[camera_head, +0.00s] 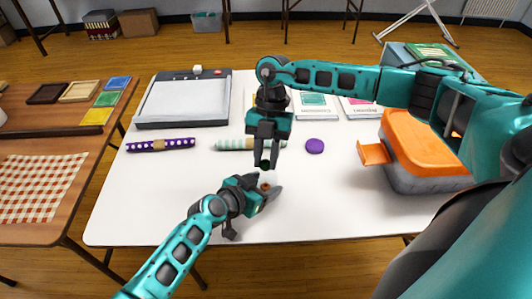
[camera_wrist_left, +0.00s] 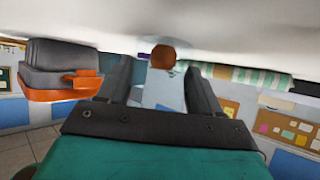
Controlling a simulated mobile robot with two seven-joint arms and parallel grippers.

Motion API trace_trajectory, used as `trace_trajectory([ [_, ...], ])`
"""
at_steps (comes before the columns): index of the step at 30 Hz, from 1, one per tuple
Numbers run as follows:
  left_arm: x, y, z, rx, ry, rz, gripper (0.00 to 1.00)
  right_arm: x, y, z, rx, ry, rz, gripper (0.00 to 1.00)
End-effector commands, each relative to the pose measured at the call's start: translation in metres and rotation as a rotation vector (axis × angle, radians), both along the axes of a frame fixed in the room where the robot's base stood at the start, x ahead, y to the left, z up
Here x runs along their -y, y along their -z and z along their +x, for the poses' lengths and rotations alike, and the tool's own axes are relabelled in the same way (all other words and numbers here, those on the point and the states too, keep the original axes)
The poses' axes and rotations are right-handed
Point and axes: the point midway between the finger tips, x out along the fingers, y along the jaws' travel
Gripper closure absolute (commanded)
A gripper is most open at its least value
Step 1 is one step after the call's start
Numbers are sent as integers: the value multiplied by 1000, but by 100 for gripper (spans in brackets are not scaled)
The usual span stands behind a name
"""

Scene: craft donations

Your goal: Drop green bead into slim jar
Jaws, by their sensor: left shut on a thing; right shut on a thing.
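My left gripper (camera_head: 266,192) is shut on the slim jar, low over the front of the white table. The clear jar (camera_wrist_left: 160,95) shows between its fingers in the left wrist view, which is upside down. A round brown thing (camera_wrist_left: 163,57) shows at the jar's table-side end; I cannot tell whether it is inside. My right gripper (camera_head: 264,160) points down just above the left one, shut on the small dark green bead (camera_head: 265,166). The bead is mostly hidden by the fingers and is apart from the jar.
On the white table (camera_head: 120,215) lie a purple dotted roll (camera_head: 178,144), a mint striped roll (camera_head: 232,144), a purple disc (camera_head: 314,146) and a paper trimmer (camera_head: 185,100). An orange-lidded grey box (camera_head: 415,135) stands at the right. The table's front left is clear.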

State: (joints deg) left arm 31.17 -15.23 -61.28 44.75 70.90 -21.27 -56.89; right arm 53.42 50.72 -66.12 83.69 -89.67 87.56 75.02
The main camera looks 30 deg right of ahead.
Motion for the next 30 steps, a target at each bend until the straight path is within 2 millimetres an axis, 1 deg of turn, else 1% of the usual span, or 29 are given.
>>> trace_trajectory([
  [10,0,1,0,-1,1,2,52,0,0,0,0,0,0,100],
  [11,0,1,0,-1,1,2,52,0,0,0,0,0,0,71],
  [19,0,1,0,-1,1,2,53,0,0,0,1,0,1,45],
  [20,0,1,0,-1,1,2,53,0,0,0,1,0,1,43],
  [26,0,1,0,-1,1,1,53,0,0,0,1,0,1,43],
  [30,0,1,0,-1,1,1,53,2,-7,3,3,1,1,43],
])
